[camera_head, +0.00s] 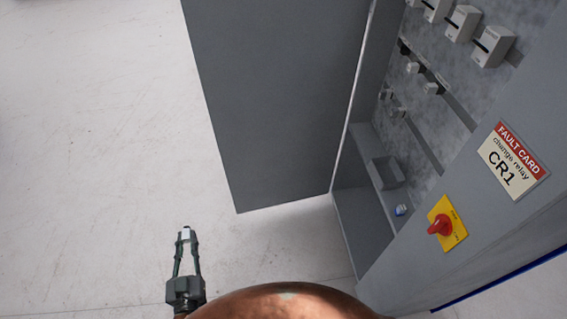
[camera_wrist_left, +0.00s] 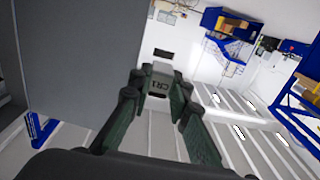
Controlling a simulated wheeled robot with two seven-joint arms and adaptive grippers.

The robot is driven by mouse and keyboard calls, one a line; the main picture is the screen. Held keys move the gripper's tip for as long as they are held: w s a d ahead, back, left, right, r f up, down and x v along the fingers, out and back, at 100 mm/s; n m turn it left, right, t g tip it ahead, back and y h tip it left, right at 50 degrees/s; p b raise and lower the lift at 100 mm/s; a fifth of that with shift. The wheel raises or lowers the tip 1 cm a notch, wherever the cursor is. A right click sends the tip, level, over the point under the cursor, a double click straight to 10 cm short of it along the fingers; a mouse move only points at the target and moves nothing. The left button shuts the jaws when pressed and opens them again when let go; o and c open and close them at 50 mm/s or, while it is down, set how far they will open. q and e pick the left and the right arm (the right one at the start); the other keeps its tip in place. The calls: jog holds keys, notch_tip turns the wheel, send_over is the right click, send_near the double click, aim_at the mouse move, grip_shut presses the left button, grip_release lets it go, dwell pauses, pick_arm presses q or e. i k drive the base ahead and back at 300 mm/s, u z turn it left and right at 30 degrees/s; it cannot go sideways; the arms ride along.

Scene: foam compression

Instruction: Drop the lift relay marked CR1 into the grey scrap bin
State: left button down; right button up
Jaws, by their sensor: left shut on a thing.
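My left gripper (camera_head: 187,238) is low in the head view, over the pale floor left of the cabinet. The relay also shows as a small pale block (camera_head: 186,233) at the fingertips in the head view. A small grey open box (camera_head: 385,172) sits on the ledge inside the cabinet; I cannot tell if it is the scrap bin. My right gripper is not in view.
The grey cabinet door (camera_head: 275,100) stands open. The cabinet holds rows of components, and a small blue-and-white piece (camera_head: 401,210) lies on its ledge. A fault card (camera_head: 513,160) naming CR1 and a red rotary switch (camera_head: 441,225) are on the front. The floor at left is clear.

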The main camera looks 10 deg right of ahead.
aim_at(384, 172)
jog(key=z, duration=1.65)
jog(key=i, duration=0.95)
jog(key=u, duration=0.1)
